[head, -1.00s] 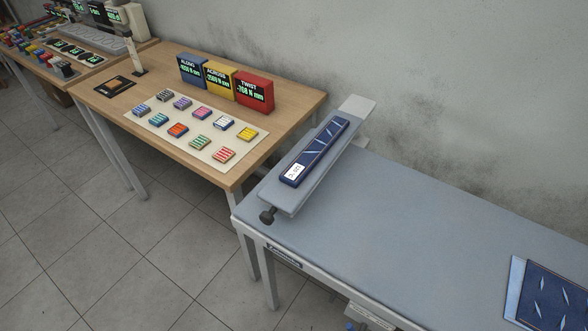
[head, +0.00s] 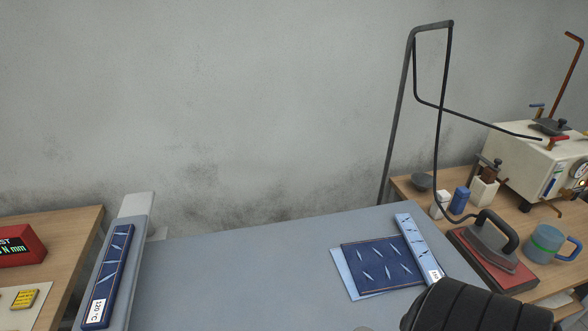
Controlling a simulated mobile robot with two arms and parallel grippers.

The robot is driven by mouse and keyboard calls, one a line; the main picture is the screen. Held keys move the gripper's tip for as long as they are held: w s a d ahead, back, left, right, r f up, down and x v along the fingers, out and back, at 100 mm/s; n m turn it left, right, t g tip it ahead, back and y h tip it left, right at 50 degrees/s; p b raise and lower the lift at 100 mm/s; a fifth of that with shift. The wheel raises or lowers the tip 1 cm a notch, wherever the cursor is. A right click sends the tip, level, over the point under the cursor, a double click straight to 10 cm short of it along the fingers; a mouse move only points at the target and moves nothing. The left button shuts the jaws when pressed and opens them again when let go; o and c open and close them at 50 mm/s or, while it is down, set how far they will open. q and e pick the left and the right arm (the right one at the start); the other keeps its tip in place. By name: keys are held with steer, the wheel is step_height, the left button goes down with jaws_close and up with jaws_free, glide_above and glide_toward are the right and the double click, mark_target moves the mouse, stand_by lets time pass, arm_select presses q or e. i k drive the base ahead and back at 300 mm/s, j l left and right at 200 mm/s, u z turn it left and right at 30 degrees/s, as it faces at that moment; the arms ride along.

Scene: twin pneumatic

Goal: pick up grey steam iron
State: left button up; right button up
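The grey steam iron (head: 488,250) is at the right in the head view. It has a dark curved handle (head: 503,229) and sits on a red rest (head: 505,280) on the wooden table at the right. A black hose (head: 438,150) runs down to it from a tall bent metal stand.
The grey ironing table (head: 250,270) is mostly clear. It bears a dark blue patterned cloth (head: 383,265) and a patterned strip (head: 418,245). A blue-green mug (head: 546,241) stands right of the iron. A cream boiler box (head: 535,165) and small bottles (head: 460,200) stand behind.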

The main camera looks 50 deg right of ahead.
mark_target(490, 244)
steer(key=z, duration=2.85)
steer(key=i+l+u, duration=0.45)
steer(key=i, duration=0.05)
